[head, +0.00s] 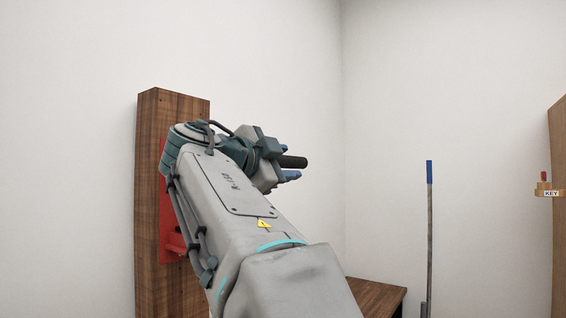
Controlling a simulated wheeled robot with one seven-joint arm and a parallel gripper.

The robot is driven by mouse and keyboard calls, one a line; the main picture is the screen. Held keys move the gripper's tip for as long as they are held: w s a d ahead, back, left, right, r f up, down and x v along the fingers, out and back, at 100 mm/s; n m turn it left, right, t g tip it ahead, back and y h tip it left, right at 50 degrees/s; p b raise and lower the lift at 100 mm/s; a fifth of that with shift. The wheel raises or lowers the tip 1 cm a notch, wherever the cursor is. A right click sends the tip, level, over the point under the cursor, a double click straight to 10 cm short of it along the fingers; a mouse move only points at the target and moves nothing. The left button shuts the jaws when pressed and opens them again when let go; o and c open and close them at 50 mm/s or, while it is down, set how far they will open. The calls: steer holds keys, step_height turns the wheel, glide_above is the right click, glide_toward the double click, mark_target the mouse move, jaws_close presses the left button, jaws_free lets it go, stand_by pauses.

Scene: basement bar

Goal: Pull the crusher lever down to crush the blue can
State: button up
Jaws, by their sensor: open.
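The red crusher (171,250) is fixed to an upright wooden post (153,200) at left. My arm hides most of it. A black bar end (294,162), which looks like the lever's grip, sticks out to the right between the fingers of my gripper (281,162). The gripper is open around or beside this bar; I cannot tell whether it touches. One blue fingertip shows just below the bar and the other just above it. The rest of the lever is hidden behind my arm. The blue can is not visible.
A low wooden surface (376,294) is at the bottom centre-right. A pole with a blue top (429,172) stands near the wall to its right. A wooden board with a small ledge marked KEY (549,192) is at the right edge. The space between is free.

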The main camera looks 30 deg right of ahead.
steer(key=p+v, duration=0.2)
steer(key=v, duration=1.1)
steer(key=shift+a, duration=0.35)
steer(key=shift+r+p, duration=0.1)
steer(key=shift+p, duration=0.25)
step_height(320, 180, down, 6)
steer(key=w+n+y+p, duration=0.1)
steer(key=n+y+p, duration=0.7)
steer(key=n+p, duration=1.05)
steer(key=s+a+f+n+g+y+p, duration=0.3)
steer(key=s+a+n+y+p, duration=0.4)
steer(key=p, duration=1.4)
steer(key=s+f+y, duration=0.1)
steer(key=s+y, duration=0.1)
steer(key=s, duration=0.1)
steer(key=shift+f, duration=0.2)
